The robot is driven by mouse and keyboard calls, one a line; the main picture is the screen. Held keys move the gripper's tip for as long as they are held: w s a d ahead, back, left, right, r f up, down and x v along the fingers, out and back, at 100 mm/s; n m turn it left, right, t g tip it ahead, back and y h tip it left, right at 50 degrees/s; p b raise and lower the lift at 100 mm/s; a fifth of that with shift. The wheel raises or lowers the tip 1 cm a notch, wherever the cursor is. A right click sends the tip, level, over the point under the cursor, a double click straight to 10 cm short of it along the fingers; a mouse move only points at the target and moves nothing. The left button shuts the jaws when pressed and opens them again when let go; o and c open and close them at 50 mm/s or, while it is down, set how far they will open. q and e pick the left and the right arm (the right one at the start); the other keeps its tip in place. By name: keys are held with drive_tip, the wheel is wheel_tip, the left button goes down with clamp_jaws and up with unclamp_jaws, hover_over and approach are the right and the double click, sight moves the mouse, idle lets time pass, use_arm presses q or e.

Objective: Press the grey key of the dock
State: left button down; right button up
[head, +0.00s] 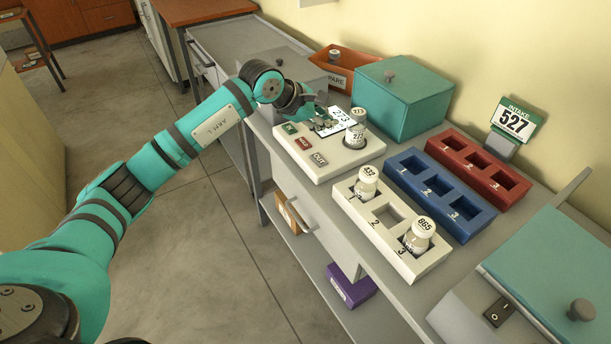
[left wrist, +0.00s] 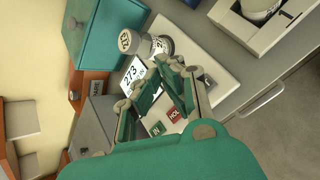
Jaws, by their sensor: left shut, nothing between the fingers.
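The white dock (head: 345,160) stands on the bench with a green key (head: 290,128), a red key (head: 303,143) and a grey key (head: 319,159) in a row. Its screen (head: 342,117) reads 273, and a capped vial (head: 355,135) stands at its far right part. My left gripper (head: 322,124) is shut and empty above the dock, between the keys and the screen. In the left wrist view its fingers (left wrist: 160,85) cover part of the dock; the green key (left wrist: 157,129) and red key (left wrist: 175,114) show beside them. My right gripper is not in view.
A white rack (head: 372,235) holds vials in slots 1 and 3. Blue (head: 436,190) and red (head: 478,168) racks look empty. A teal box (head: 402,98), an orange bin (head: 345,65) and an intake sign (head: 515,120) reading 527 stand behind.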

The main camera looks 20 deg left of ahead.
use_arm(q)
drive_tip(key=b, duration=0.4)
hover_over(321, 160)
wheel_tip(321, 160, down, 8)
drive_tip(key=shift+s+r, duration=0.1)
drive_tip(key=shift+f+b, duration=0.5)
drive_tip(key=shift+f, duration=0.25)
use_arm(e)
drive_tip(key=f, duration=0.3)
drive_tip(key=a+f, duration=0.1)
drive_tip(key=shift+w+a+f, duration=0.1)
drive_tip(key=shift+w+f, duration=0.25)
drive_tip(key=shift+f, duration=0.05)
use_arm(q)
drive_tip(key=shift+r, duration=0.1)
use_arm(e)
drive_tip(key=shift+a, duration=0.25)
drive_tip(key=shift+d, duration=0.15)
use_arm(q)
drive_tip(key=shift+f, duration=0.3)
drive_tip(key=shift+f+b, duration=0.15)
drive_tip(key=shift+b, duration=0.3)
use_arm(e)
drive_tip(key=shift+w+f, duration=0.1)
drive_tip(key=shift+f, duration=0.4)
